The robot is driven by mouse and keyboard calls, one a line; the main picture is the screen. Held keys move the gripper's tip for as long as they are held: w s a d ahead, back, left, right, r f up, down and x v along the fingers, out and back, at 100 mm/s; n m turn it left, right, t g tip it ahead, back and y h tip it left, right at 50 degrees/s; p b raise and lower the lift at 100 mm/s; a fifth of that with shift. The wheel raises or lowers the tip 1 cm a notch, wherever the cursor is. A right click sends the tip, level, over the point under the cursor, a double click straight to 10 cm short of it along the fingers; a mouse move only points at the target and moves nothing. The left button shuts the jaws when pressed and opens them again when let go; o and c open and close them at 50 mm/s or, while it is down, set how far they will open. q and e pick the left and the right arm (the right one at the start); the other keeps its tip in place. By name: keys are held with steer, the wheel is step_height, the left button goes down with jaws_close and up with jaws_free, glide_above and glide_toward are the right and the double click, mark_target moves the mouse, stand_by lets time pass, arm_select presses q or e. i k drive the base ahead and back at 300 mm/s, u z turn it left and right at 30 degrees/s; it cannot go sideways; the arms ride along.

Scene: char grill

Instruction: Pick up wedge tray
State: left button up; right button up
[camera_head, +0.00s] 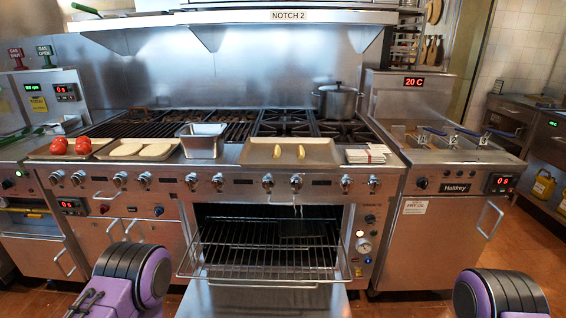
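The wedge tray (321,150) is a shallow metal tray on the front ledge of the range, right of centre. Two yellow wedges (289,151) lie in its middle. Nothing covers the tray. Neither gripper shows in the head view. Only purple and black parts of my arms show at the bottom left and bottom right, well below and in front of the ledge.
Left of the tray stand a deep metal pan (202,147), a tray of pale slices (138,150) and a tray of tomatoes (71,148). A white stack (366,154) lies close on its right. Below, the oven is open, its rack (263,262) sticking out.

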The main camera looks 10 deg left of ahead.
mark_target(320, 153)
steer(key=z, duration=1.45)
steer(key=i, duration=1.4)
steer(key=u, duration=1.35)
